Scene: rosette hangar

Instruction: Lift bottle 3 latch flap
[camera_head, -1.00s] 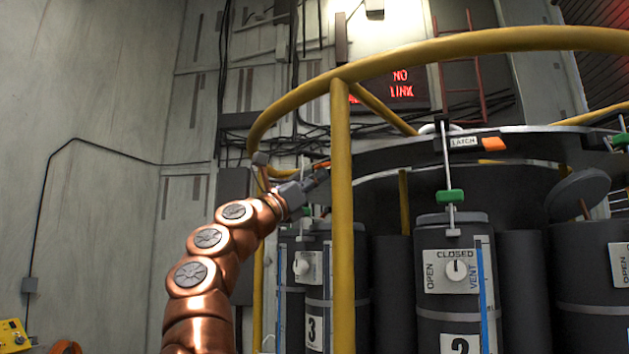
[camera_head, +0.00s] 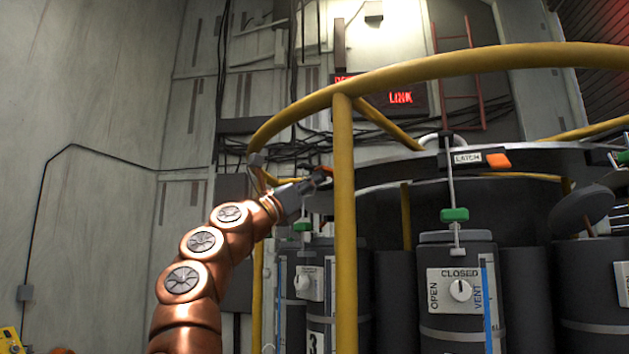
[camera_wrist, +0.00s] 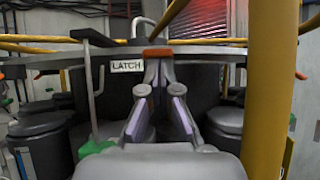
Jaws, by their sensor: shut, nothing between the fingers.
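Bottle 3 (camera_head: 313,262) is a dark grey cylinder behind the yellow post at the left of the rack in the head view. Its number plate is partly cut off. Its orange latch flap (camera_head: 326,168) shows as a sliver just above my gripper (camera_head: 322,177). In the wrist view, the orange flap (camera_wrist: 158,52) sits on the rack rim beside a white LATCH label (camera_wrist: 127,66). My gripper (camera_wrist: 158,72) is shut and empty, its tips just below the flap. I cannot tell whether they touch it. A green clip (camera_wrist: 97,147) on a rod is at lower left.
A yellow rail (camera_head: 450,66) and post (camera_head: 345,230) stand close to the right of my arm; the post (camera_wrist: 270,90) also shows in the wrist view. Bottle 2 (camera_head: 460,320) has its own orange flap (camera_head: 498,161). The grey wall side at left is open.

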